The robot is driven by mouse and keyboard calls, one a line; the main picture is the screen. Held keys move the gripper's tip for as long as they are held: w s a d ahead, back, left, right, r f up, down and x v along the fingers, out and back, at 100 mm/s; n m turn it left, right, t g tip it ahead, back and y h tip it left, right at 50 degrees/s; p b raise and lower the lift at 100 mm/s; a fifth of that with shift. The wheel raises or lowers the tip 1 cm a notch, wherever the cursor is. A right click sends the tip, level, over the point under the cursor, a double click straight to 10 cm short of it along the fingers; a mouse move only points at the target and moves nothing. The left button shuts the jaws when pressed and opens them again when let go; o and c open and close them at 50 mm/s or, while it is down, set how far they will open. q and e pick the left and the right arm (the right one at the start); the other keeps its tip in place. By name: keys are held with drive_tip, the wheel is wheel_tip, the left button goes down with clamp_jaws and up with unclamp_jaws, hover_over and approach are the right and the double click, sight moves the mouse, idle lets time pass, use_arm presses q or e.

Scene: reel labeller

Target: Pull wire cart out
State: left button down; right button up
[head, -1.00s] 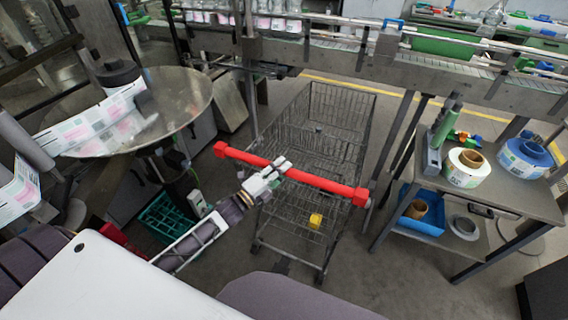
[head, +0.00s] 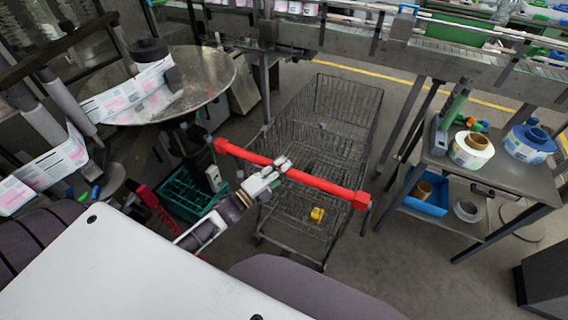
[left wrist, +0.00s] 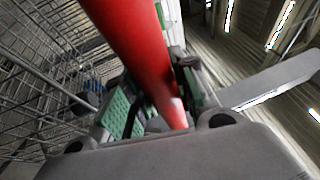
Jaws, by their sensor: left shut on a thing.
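The wire cart (head: 322,125) is a dark grey wire basket on wheels, standing on the floor in the middle of the head view. Its red handle bar (head: 325,184) crosses the near end. My left gripper (head: 279,169) is shut on the red handle, left of its middle. In the left wrist view the red handle (left wrist: 130,40) runs between the fingers with green pads (left wrist: 118,112), and the cart's wire mesh (left wrist: 40,65) shows on the left. A small yellow thing (head: 317,214) is in the cart's lower near part. My right gripper is not in view.
A side table (head: 497,178) with label reels stands close on the right. A round metal table (head: 205,85) and a green crate (head: 178,195) are on the left.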

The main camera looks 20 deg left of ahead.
use_arm(q)
drive_tip(key=shift+f, duration=0.15)
drive_tip(key=c, duration=1.1)
unclamp_jaws()
drive_tip(key=shift+w, duration=0.1)
drive_tip(key=shift+c, duration=0.2)
drive_tip(key=shift+a, duration=0.1)
drive_tip(key=v, duration=1.2)
